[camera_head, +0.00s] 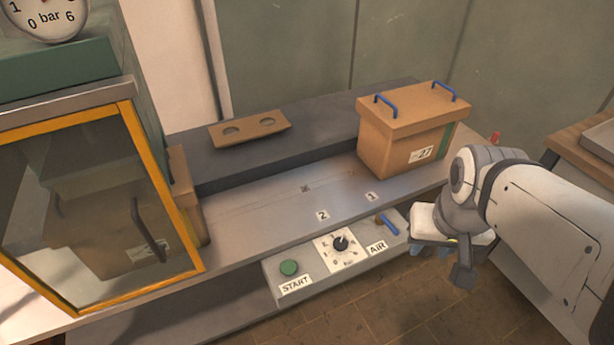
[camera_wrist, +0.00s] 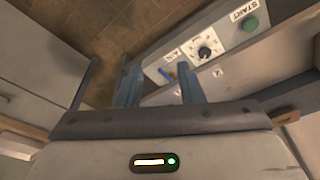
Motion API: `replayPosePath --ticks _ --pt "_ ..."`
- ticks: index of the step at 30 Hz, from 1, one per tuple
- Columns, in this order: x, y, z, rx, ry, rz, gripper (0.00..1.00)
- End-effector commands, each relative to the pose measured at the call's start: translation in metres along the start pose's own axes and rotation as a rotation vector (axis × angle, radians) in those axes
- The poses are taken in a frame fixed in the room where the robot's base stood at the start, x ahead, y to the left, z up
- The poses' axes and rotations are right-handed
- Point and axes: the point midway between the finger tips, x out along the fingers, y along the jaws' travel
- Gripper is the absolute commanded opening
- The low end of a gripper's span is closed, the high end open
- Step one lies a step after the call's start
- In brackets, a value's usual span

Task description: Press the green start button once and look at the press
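The green START button (camera_head: 289,267) is a round cap at the left end of a grey control panel (camera_head: 320,287), on the bench's front. It also shows at the top right of the wrist view (camera_wrist: 250,24). The press (camera_head: 62,75) at left is green, with a gauge (camera_head: 45,12) on top, cut off by the frame edge, and a yellow-framed glass door (camera_head: 107,195), which looks closed. My gripper (camera_wrist: 160,88) is open, its two blue fingers apart. In the head view it is right of the panel, partly hidden by my arm.
A dial (camera_head: 341,243) and a blue-handled AIR lever (camera_head: 386,224) are right of the button. A brown lidded box (camera_head: 411,130) with blue handles stands on the bench near my arm. The bench centre is clear.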

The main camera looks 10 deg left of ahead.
Motion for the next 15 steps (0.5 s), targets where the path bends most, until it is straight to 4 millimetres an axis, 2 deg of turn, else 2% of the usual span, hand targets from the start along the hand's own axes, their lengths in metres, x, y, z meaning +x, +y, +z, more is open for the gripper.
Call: replayPosePath --ticks 2,12,15 --pt "0.0000 0.0000 0.0000 0.000 0.000 0.000 0.28" --pt "0.0000 0.0000 0.0000 0.000 0.000 0.000 0.00" --pt "0.0000 0.0000 0.0000 0.000 0.000 0.000 0.00"
